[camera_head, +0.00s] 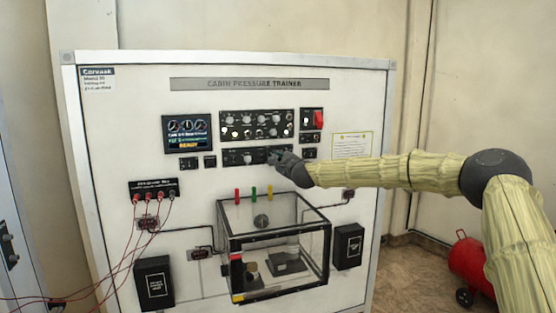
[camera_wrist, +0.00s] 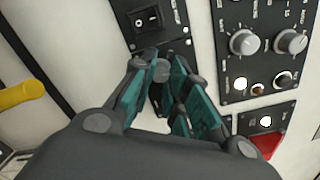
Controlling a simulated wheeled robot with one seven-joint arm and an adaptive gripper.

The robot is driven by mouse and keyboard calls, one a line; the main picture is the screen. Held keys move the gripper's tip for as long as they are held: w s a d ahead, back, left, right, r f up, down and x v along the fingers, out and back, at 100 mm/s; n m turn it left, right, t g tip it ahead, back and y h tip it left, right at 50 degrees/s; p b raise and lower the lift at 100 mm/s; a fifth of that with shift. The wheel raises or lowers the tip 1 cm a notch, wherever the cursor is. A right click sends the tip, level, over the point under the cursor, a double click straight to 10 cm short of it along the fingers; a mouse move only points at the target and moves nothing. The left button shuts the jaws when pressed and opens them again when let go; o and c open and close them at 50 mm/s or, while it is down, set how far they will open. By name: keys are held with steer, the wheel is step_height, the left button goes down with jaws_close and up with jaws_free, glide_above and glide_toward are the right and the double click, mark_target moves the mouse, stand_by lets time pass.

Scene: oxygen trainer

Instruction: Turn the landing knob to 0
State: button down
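The trainer's lower black knob panel (camera_head: 243,157) sits below the larger knob panel, and part of it with a rocker switch (camera_wrist: 149,19) shows in the wrist view. My gripper (camera_head: 273,156) is at the right end of this lower panel. In the wrist view my gripper (camera_wrist: 163,72) has its teal-padded fingers close on either side of a small grey round knob (camera_wrist: 161,71). The knob appears held between the fingertips. Its label, pointer and scale are hidden or too small to read, so I cannot tell its setting.
The larger panel (camera_head: 257,125) with several knobs lies just above. A red guarded switch (camera_head: 319,118) is at upper right and also shows in the wrist view (camera_wrist: 268,143). A clear box (camera_head: 275,245) with coloured valves juts out below. A red tank (camera_head: 470,262) stands right.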

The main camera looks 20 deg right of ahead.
steer(key=shift+n+b, duration=0.4)
steer(key=shift+b, duration=0.15)
stand_by(0.5)
steer(key=shift+n+b, duration=1)
steer(key=shift+b, duration=0.2)
steer(key=n+b, duration=0.3)
steer(key=n, duration=0.1)
steer(key=n+b, duration=0.4)
steer(key=n, duration=0.1)
steer(key=n+h+b, duration=0.1)
steer(key=n+b, duration=0.2)
steer(key=n, duration=0.2)
steer(key=shift+a+r+g, duration=0.1)
steer(key=shift+r+g, duration=0.15)
steer(key=shift+g, duration=0.05)
steer(key=shift+n, duration=0.4)
steer(key=c, duration=1.4)
jaws_free()
steer(key=shift+w, duration=0.1)
steer(key=shift+c, duration=0.2)
steer(key=shift+o, duration=0.4)
steer(key=shift+f, duration=0.1)
